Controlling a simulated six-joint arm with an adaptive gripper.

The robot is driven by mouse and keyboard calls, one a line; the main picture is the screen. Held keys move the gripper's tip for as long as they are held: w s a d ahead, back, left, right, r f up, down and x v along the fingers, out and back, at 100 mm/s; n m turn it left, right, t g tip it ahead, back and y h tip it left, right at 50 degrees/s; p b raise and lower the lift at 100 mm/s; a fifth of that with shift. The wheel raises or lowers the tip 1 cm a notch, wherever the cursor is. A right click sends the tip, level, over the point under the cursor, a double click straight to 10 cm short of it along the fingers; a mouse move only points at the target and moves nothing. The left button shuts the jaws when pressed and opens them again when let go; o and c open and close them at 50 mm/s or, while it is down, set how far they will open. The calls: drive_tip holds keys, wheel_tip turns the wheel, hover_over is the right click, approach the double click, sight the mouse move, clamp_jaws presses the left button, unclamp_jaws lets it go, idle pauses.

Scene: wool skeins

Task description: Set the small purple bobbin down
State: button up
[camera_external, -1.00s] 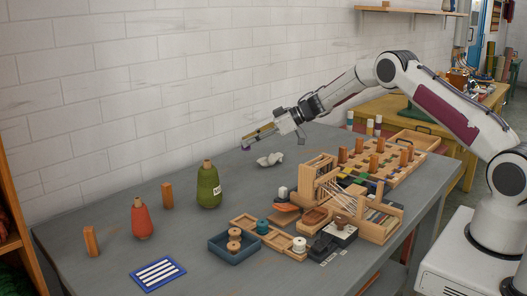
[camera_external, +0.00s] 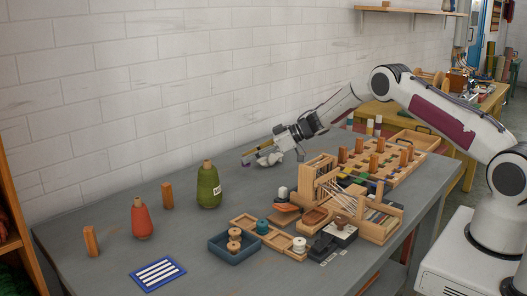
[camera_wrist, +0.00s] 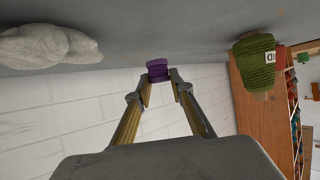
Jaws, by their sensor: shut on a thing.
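The small purple bobbin (camera_wrist: 158,70) shows between my fingertips in the wrist view. In the external view the bobbin (camera_external: 246,163) is a tiny purple spot at the tip of my gripper (camera_external: 250,157). My gripper also shows in the wrist view (camera_wrist: 159,78) and is shut on the bobbin. The gripper is low over the grey table (camera_external: 215,232), near the wall. I cannot tell whether the bobbin touches the table.
A whitish lump (camera_external: 270,158) lies close beside the gripper. A green labelled cone (camera_external: 208,187) stands to the left, with an orange cone (camera_external: 141,219) farther left. A small loom (camera_external: 318,180) and trays are at the right.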

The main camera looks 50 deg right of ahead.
drive_tip(key=shift+f, duration=1.9)
drive_tip(key=shift+f, duration=0.15)
drive_tip(key=o, duration=0.8)
drive_tip(key=shift+o, duration=0.2)
drive_tip(key=shift+r, duration=0.2)
drive_tip(key=shift+v, duration=6)
drive_tip(key=shift+f, duration=0.1)
